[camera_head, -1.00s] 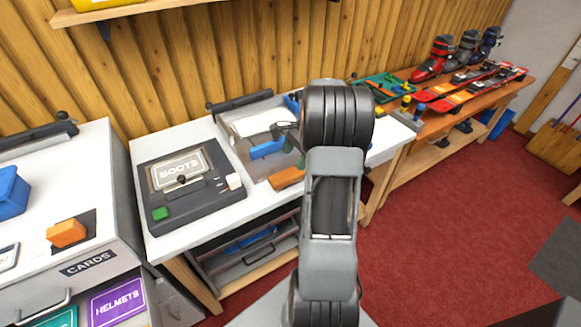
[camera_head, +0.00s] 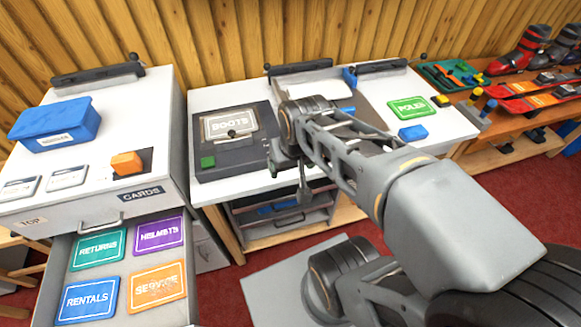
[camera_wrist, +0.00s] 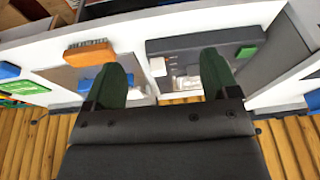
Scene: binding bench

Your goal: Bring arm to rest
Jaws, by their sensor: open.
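My arm reaches from the lower right of the head view toward the bench, its wrist bent over the front edge beside the dark BOOTS machine. My gripper (camera_head: 303,190) is small and partly hidden there, hanging low by the bench front. In the wrist view my gripper (camera_wrist: 163,82) shows two green fingertips spread wide, with nothing held between them. Beyond them, inverted, lie the dark machine (camera_wrist: 200,45) with its green button and an orange brush (camera_wrist: 88,52). I cannot tell the exact height of the fingers over the bench edge.
A drawer (camera_head: 65,285) with coloured cards stands open at left, below a cabinet with a blue bin (camera_head: 55,124). A green POLES card (camera_head: 408,107) and a blue block (camera_head: 412,133) lie on the bench. Skis (camera_head: 540,92) lie at right.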

